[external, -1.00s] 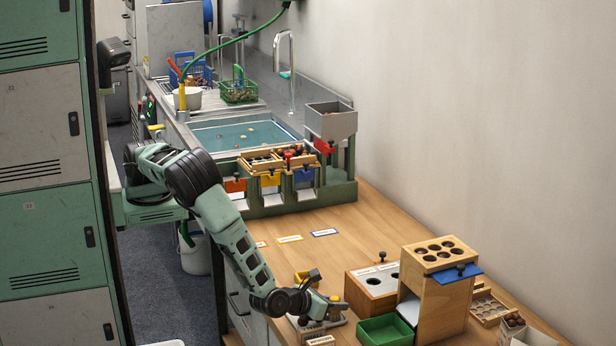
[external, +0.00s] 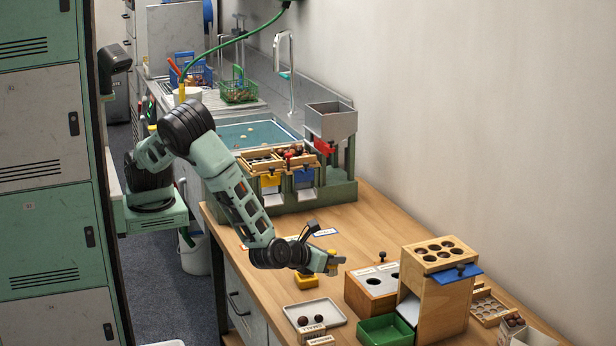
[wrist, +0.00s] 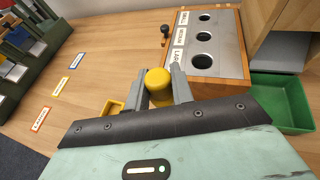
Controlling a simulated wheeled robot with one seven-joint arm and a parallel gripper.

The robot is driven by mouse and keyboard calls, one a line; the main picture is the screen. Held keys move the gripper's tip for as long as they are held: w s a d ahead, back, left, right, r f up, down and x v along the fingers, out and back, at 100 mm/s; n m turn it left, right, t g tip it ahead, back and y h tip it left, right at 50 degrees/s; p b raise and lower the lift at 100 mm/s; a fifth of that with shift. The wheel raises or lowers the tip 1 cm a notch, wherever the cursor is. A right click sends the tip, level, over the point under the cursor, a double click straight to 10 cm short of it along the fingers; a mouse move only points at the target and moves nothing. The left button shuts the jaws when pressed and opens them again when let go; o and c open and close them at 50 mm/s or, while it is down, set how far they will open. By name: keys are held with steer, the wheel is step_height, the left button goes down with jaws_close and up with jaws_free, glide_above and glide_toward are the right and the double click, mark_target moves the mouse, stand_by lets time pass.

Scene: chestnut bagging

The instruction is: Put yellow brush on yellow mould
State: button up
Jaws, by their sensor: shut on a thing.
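My gripper (external: 333,263) is shut on the yellow brush (wrist: 158,82), whose rounded yellow top shows between the fingers in the wrist view. The brush's lower part is hidden by the fingers. My gripper holds it above the wooden table. The yellow mould (external: 306,282) lies on the table, a little below and left of the gripper in the external view. In the wrist view the mould (wrist: 111,106) shows just left of the left finger, partly hidden behind my gripper's edge. The brush and mould appear apart.
A pale tray (external: 341,319) with a few chestnuts is at the front. A wooden box with round holes (external: 362,296), a green bin (external: 372,336) and a taller wooden stand (external: 447,298) are to the right. Coloured labels lie on the open table toward the back.

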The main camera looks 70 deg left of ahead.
steer(key=a+r+n+g+y+b, duration=0.1)
steer(key=a+n+g+y+b, duration=0.2)
steer(key=a, duration=1.1)
steer(key=shift+n+t+y, duration=0.3)
steer(key=shift+t+y, duration=0.2)
steer(key=f, duration=0.1)
steer(key=f+b, duration=0.1)
steer(key=f, duration=0.1)
steer(key=a+f+b, duration=0.1)
steer(key=f, duration=0.1)
steer(key=shift+s+f, duration=0.15)
steer(key=shift+s, duration=0.1)
glide_above(306, 280)
steer(key=w+a, duration=0.1)
steer(key=a, duration=0.1)
steer(key=shift+f, duration=2.1)
steer(key=shift+b, duration=0.3)
steer(key=shift+a+f, duration=0.1)
steer(key=shift+f, duration=0.05)
steer(key=o, duration=1)
